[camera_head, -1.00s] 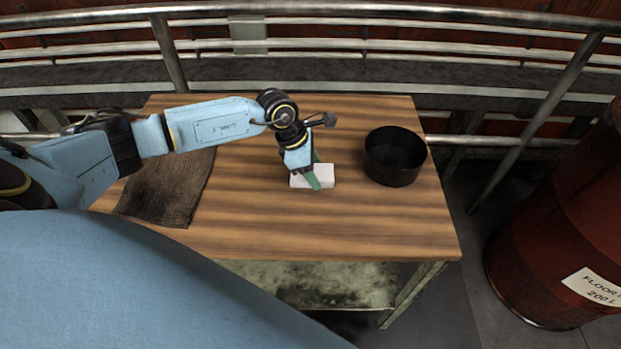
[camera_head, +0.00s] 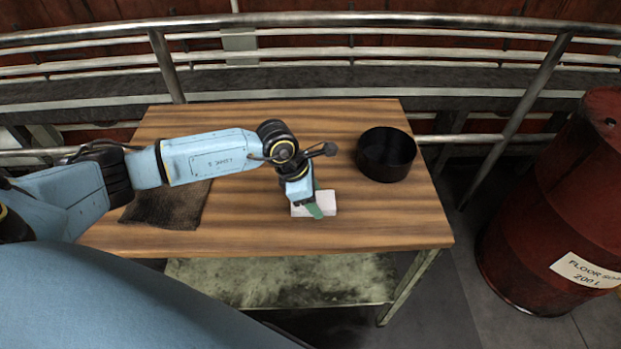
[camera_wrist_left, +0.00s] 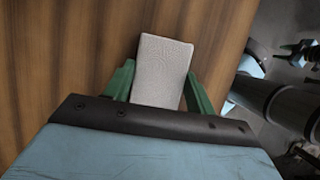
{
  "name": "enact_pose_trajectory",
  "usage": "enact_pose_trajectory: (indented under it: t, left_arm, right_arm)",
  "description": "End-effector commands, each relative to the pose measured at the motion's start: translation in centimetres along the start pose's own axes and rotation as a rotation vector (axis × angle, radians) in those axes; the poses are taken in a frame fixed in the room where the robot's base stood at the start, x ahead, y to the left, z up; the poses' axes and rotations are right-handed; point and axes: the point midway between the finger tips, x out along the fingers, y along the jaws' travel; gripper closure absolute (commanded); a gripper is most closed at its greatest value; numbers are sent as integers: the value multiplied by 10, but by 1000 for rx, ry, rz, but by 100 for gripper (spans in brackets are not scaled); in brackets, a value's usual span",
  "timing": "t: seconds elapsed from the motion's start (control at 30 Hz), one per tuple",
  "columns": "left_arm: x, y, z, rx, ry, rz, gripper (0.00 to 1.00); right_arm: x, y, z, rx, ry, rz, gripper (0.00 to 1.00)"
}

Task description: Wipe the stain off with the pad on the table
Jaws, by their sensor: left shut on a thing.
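A white pad (camera_head: 325,205) is at the front middle of the wooden table (camera_head: 250,232). My left gripper (camera_head: 316,206) is shut on the pad, with its green fingers on either side of it. The left wrist view shows the pad (camera_wrist_left: 161,70) between the two fingers (camera_wrist_left: 160,88), over the wood grain. I cannot tell whether the pad touches the tabletop. No stain is visible on the bare wood; the arm and gripper hide part of the table. My right gripper is not in view.
A black round pan (camera_head: 386,155) stands on the table, right of the pad. A dark woven cloth (camera_head: 168,205) lies at the left, partly under my arm. A metal railing (camera_head: 400,20) runs behind the table. A red drum (camera_head: 560,215) stands on the floor at the right.

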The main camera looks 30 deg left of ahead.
Motion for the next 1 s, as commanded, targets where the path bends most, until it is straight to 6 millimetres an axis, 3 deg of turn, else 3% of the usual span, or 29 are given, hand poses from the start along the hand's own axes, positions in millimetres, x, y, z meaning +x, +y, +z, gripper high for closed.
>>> enact_pose_trajectory:
  t: [0.7,1.0]
  left_arm:
    - [-64,-2,31,6,-1,-1,66]
    - [-73,-2,35,6,1,-3,66]
  right_arm:
    - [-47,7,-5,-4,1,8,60]
    - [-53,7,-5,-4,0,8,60]
